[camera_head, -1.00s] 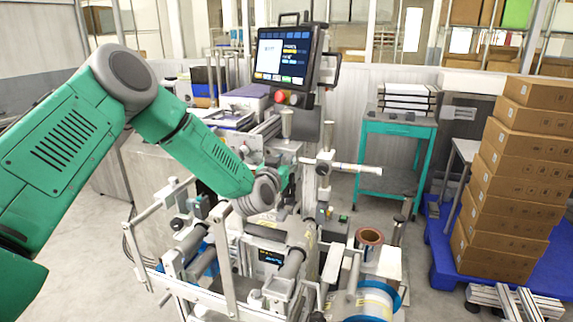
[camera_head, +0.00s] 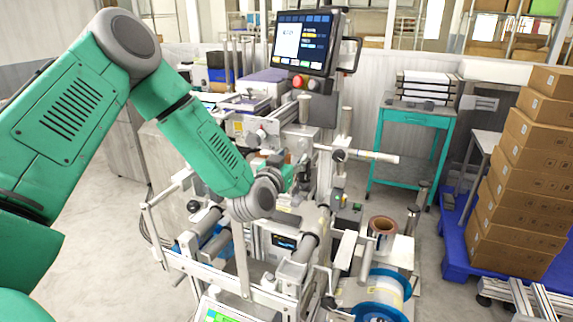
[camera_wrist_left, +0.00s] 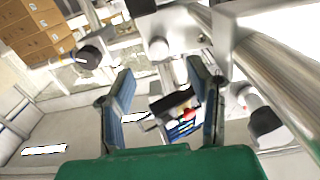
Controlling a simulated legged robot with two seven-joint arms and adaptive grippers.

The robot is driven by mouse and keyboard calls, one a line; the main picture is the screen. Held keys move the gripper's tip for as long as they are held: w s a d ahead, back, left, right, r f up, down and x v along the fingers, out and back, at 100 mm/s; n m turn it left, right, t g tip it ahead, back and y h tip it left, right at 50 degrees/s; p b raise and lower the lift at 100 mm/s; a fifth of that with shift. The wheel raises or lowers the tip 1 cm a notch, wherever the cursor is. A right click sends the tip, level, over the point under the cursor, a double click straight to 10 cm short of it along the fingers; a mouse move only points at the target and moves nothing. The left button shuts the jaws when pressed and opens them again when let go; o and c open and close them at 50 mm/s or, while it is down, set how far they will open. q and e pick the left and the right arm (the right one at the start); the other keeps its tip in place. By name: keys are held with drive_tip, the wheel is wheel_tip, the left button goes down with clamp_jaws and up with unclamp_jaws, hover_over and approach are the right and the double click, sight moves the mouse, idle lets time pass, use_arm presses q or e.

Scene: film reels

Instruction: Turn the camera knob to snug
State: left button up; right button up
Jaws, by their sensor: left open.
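My left arm reaches in from the left to the labelling machine, and its left gripper (camera_head: 283,183) is mostly hidden behind its own wrist. In the left wrist view the gripper (camera_wrist_left: 163,82) has its two blue-lined fingers spread apart, with nothing held between them. A pale round knob (camera_wrist_left: 158,48) shows just beyond the fingertips, apart from them. A dark knob (camera_wrist_left: 90,56) lies left of the fingers, and another dark-ended knob (camera_wrist_left: 265,121) lies to the right. I cannot tell which of these is the camera knob. My right gripper is not in view.
Metal rails and rollers (camera_head: 310,243) crowd around the gripper. A touchscreen (camera_head: 303,44) stands above the machine. A copper-coloured reel (camera_head: 382,226) and a blue-rimmed reel (camera_head: 382,290) sit at the lower right. Cardboard boxes (camera_head: 525,170) are stacked on a blue pallet (camera_head: 455,240).

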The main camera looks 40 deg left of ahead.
use_arm(q)
drive_tip(key=shift+v, duration=2)
drive_tip(key=shift+f, duration=0.1)
